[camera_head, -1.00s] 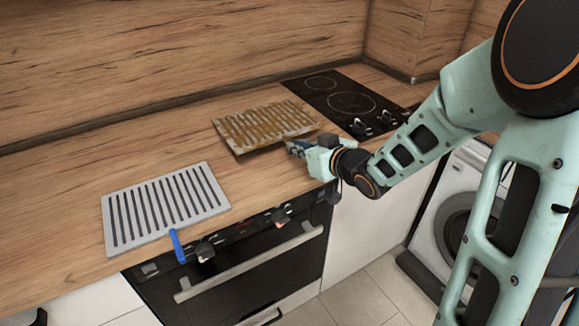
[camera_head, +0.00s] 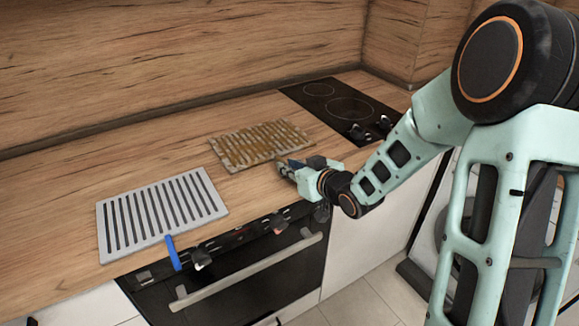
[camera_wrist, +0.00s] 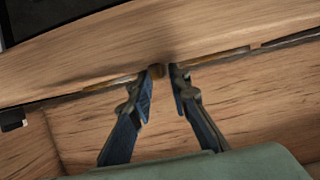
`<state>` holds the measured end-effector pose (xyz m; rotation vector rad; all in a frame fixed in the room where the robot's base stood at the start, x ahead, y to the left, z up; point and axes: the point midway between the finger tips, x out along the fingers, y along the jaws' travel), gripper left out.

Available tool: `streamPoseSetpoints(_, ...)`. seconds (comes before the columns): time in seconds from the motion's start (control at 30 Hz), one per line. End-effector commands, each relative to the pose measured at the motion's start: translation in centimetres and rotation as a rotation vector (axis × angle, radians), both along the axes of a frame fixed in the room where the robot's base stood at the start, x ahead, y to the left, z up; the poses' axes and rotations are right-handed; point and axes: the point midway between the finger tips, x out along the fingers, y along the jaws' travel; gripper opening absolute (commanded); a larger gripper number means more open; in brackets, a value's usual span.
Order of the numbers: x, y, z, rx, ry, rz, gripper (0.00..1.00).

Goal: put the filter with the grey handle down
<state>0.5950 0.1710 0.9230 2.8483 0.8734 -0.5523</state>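The stained brown slatted filter (camera_head: 262,143) lies flat on the wooden countertop in the head view, left of the hob. Its short, dull handle (camera_head: 280,164) points toward the counter's front edge; its grey colour is not clear. My gripper (camera_head: 286,166) is at the front of this filter, by the handle. In the wrist view, the two fingertips (camera_wrist: 162,79) stand apart with a clear gap. A small brown knob (camera_wrist: 156,70), seemingly the handle's end, shows just beyond them. The filter appears there only as a thin edge strip.
A clean grey slatted filter (camera_head: 159,212) with a blue handle (camera_head: 173,252) lies at the left front of the countertop (camera_head: 60,180). The black hob (camera_head: 340,105) is at the back right. Oven knobs and a door handle line the front below.

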Motion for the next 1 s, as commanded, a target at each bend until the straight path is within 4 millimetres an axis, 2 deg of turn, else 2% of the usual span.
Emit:
streamPoseSetpoints(0.47,-0.4,-0.4,0.5,-0.001,-0.002,-0.001,0.27)
streamPoseSetpoints(0.57,-1.6,-1.2,1.2,-0.001,-0.002,-0.002,0.27)
streamPoseSetpoints(0.9,-7.4,-5.2,4.1,-0.002,-0.001,-0.003,0.27)
streamPoseSetpoints(1.0,-8.2,-5.7,4.2,-0.001,-0.003,-0.002,0.27)
